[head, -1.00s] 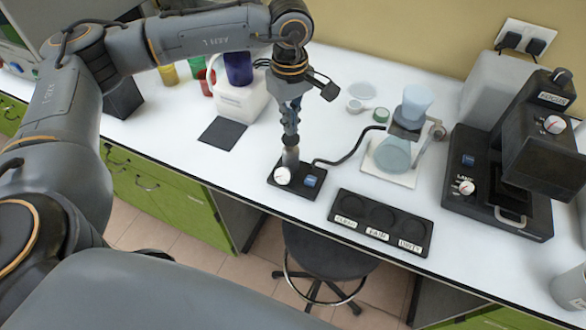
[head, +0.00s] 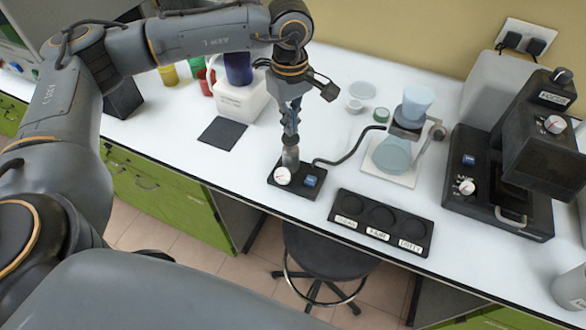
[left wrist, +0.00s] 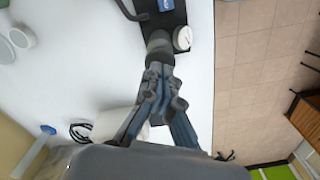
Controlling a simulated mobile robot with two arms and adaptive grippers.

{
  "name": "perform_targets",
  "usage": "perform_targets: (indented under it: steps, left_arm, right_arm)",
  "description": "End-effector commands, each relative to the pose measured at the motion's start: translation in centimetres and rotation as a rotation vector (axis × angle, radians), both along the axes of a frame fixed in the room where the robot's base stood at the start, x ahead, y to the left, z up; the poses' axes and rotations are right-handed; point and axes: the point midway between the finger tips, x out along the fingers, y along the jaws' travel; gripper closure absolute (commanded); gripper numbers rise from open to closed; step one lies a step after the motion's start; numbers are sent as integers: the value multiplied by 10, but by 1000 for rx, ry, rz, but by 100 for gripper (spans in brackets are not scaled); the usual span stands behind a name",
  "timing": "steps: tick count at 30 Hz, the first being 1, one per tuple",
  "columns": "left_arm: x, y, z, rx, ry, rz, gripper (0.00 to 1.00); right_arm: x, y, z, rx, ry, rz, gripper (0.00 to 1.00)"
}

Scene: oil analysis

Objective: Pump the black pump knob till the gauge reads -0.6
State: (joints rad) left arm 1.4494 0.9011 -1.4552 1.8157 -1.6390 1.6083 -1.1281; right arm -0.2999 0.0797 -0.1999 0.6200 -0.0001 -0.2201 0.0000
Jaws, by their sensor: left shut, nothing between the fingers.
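The pump stands on a black base (head: 310,192) near the front edge of the table. Its upright grey cylinder (head: 290,158) also shows in the left wrist view (left wrist: 160,55). The black knob on top cannot be told apart from the fingertips over it. The round white gauge (head: 282,176) sits on the base beside the cylinder and shows in the left wrist view (left wrist: 183,38); its reading is too small to make out. My left gripper (head: 290,141) points down, shut and empty, with its tips (left wrist: 159,72) right at the cylinder's top. My right gripper is not in view.
A blue switch (head: 311,181) is on the pump base. A dark hose (head: 345,155) runs from it to a glass flask (head: 392,154) with a light-blue cup. A black three-slot tray (head: 380,222) lies to the right. A white jug (head: 240,103) stands behind, left.

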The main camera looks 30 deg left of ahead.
Motion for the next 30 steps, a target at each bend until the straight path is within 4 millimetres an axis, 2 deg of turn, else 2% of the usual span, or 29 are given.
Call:
perform_targets:
  steps: [23,30]
  left_arm:
    - [0,0,-42,1,2,-1,100]
    - [0,0,-37,1,2,-1,100]
  right_arm:
    - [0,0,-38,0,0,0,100]
    - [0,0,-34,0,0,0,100]
